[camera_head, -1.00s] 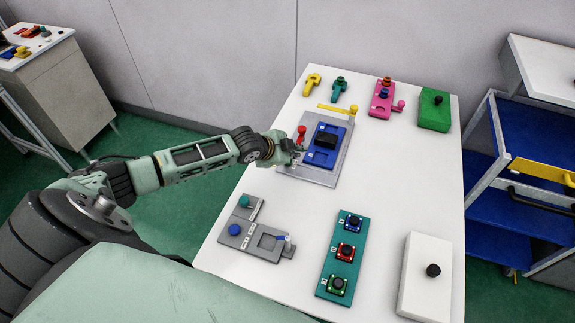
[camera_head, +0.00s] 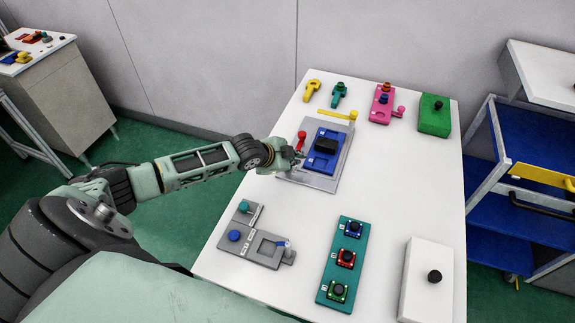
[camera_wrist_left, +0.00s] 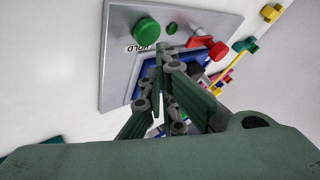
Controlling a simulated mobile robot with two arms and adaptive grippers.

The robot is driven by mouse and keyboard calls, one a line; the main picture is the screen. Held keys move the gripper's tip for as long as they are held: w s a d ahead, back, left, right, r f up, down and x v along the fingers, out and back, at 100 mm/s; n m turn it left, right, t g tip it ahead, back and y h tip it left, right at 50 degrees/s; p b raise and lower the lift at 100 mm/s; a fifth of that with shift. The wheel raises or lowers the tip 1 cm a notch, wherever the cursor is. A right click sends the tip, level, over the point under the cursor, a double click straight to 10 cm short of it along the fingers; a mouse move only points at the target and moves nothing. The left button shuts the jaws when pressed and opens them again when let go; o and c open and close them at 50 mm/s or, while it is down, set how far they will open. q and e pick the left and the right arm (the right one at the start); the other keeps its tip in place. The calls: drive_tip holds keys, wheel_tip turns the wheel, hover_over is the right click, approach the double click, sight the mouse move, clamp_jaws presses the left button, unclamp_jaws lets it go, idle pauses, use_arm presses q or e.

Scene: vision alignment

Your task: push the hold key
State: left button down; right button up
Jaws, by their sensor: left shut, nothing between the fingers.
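The hold key looks to be the round green button (camera_wrist_left: 147,32) beside a label reading HOLD in the left wrist view. It sits on a grey panel (camera_wrist_left: 118,75), which also shows in the head view (camera_head: 320,182), where my gripper seems to cover the key. My left gripper (camera_head: 299,156) is shut and empty over the panel's left side. In the left wrist view its fingertips (camera_wrist_left: 166,52) are close beside the HOLD label, apart from the button in the picture; contact cannot be told. My right gripper is not in view.
A red lever (camera_head: 301,141) and a blue block (camera_head: 323,160) are on the same panel, close to my gripper. A yellow bar (camera_head: 335,113) lies behind. A grey board (camera_head: 262,248) and a teal button strip (camera_head: 343,270) lie nearer. The table's right middle is clear.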

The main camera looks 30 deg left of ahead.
use_arm(q)
drive_tip(key=shift+f, duration=0.1)
idle(0.4)
drive_tip(key=shift+f, duration=0.35)
drive_tip(key=shift+f+b, duration=0.4)
idle(0.6)
drive_tip(key=shift+r, duration=0.1)
drive_tip(key=shift+r+p, duration=0.75)
drive_tip(key=shift+p, duration=0.1)
wheel_tip(320, 180, up, 6)
drive_tip(key=p, duration=0.5)
